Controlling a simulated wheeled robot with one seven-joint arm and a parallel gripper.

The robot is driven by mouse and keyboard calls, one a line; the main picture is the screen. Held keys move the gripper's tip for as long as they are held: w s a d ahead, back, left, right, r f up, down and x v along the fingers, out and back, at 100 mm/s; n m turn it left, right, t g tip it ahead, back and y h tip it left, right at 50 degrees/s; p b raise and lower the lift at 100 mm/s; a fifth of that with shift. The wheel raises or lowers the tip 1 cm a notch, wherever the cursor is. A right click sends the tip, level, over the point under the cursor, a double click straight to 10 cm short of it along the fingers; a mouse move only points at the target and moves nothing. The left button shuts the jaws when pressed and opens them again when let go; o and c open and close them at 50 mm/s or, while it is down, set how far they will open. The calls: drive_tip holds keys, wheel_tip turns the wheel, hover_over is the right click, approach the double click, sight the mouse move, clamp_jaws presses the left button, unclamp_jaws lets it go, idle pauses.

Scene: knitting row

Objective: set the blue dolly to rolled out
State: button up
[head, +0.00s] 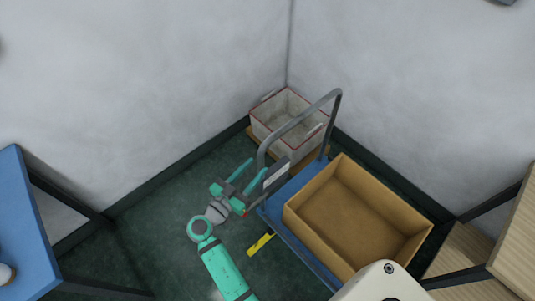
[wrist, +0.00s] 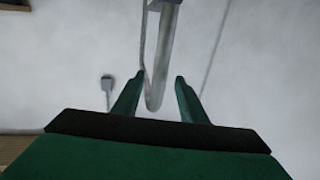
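The blue dolly (head: 293,194) stands on the floor at the centre right in the head view, with a grey tube handle (head: 318,104) rising at its far left end. A cardboard box (head: 356,212) rides on its deck. My gripper (head: 259,166) is open beside the left leg of the handle. In the wrist view, the handle's curved tube (wrist: 157,85) shows between the two green fingers of my gripper (wrist: 160,76). Neither finger is clearly pressed on it, and I cannot tell the exact depth between them.
A pale crate (head: 275,107) with a red rim stands in the room corner behind the handle. A yellow strip (head: 261,244) lies on the green floor left of the dolly. A blue table (head: 22,220) is at left, a wooden one (head: 518,240) at right.

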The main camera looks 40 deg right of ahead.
drive_tip(key=x, duration=0.8)
drive_tip(key=shift+f, duration=0.1)
clamp_jaws()
drive_tip(key=shift+s, duration=0.1)
